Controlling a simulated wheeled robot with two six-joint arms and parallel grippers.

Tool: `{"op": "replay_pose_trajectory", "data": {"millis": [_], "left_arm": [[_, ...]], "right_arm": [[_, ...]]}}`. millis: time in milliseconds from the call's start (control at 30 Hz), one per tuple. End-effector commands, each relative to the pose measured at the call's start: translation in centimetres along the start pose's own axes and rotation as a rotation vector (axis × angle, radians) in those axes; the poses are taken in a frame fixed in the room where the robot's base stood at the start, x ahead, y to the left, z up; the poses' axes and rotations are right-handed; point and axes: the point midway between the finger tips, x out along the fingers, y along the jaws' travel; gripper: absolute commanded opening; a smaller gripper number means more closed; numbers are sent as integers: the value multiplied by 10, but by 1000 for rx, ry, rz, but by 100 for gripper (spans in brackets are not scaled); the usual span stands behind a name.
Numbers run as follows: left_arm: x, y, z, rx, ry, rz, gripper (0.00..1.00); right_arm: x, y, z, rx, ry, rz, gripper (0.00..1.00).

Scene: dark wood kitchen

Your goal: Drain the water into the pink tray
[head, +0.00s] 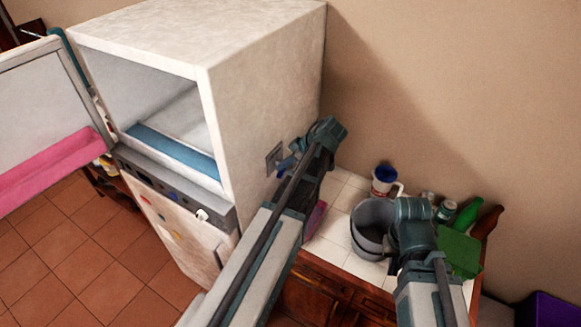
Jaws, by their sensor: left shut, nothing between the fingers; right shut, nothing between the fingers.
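A long pink tray-like bin (50,172) sits along the bottom of the open door (45,95) at the left. A smaller pink object (315,220) lies on the counter beside the fridge, partly hidden by my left arm. The white fridge (265,90) has its upper compartment open, with a blue-edged shelf (172,152) inside. No water can be made out. My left gripper (285,163) is shut and empty near the fridge's right side. My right gripper (412,212) is shut and empty over the counter beside a grey pot; its fingertips are hard to make out.
The white-tiled counter (338,228) holds the grey pot (364,240), a blue and white mug (382,186), jars (447,209), a green bottle (467,213) and a green item (462,254). A purple box (552,310) stands lower right. Tiled floor (75,255) is clear lower left.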

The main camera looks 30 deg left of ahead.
Motion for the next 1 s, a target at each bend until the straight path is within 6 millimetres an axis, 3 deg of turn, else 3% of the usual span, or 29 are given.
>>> {"op": "replay_pose_trajectory", "data": {"millis": [100, 333, 733, 1000], "left_arm": [[20, 0, 2, -1, 0, -1, 0], [32, 0, 0, 0, 0, 1, 0], [33, 0, 0, 1, 0, 0, 0], [23, 1, 12, 1, 0, 0, 0]], "right_arm": [[17, -2, -1, -2, 1, 0, 0], [26, -2, -2, 0, 1, 0, 0], [25, -2, -2, 0, 1, 0, 0], [26, -2, -2, 0, 1, 0, 0]]}}
